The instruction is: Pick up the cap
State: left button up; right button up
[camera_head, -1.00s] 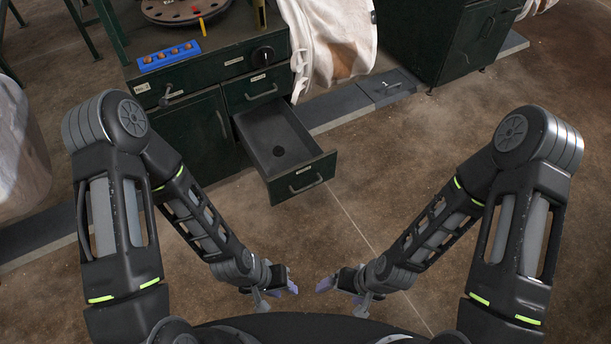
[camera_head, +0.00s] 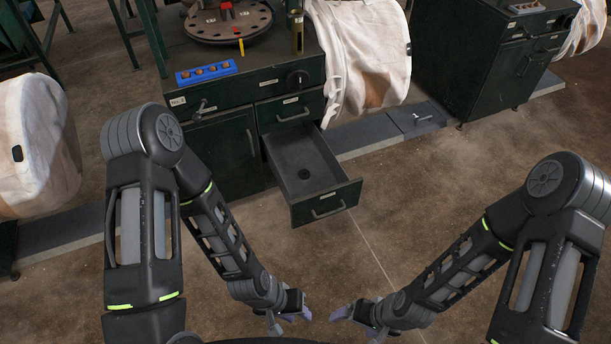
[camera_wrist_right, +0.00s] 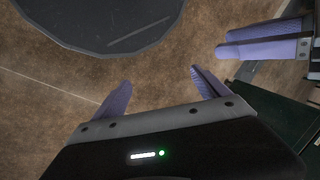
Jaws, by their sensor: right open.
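A small dark round thing (camera_head: 304,173), which may be the cap, lies in the open drawer (camera_head: 318,191) of the green cabinet; I cannot tell whether it is a cap or a hole. My left gripper (camera_head: 306,315) and right gripper (camera_head: 340,314) hang low in front of me, below the drawer in the picture and apart from it. In the right wrist view, my right gripper (camera_wrist_right: 161,92) is open with nothing between its purple fingers. My left gripper's fingers (camera_wrist_right: 264,42) show at the upper right there, overlapping, so their opening is unclear.
On the cabinet top stand a round plate with holes (camera_head: 228,22) and a blue block (camera_head: 206,72). White bulk bags hang right of the cabinet (camera_head: 362,60) and at the far left (camera_head: 35,145). Another green cabinet (camera_head: 485,60) stands right. The floor (camera_head: 430,190) before the drawer is clear.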

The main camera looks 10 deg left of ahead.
aim_at(304, 174)
jog(key=i+l, duration=0.25)
jog(key=i+l+u, duration=0.1)
jog(key=i+l, duration=0.15)
jog(key=l, duration=0.15)
jog(key=i+l+u, duration=0.1)
jog(key=l, duration=0.25)
jog(key=i+l, duration=0.3)
jog(key=i+l+u, duration=0.1)
jog(key=i+l, duration=0.15)
jog(key=l, duration=0.2)
jog(key=i+l, duration=0.2)
jog(key=l, duration=0.2)
jog(key=i+l+u, duration=0.15)
jog(key=l, duration=0.25)
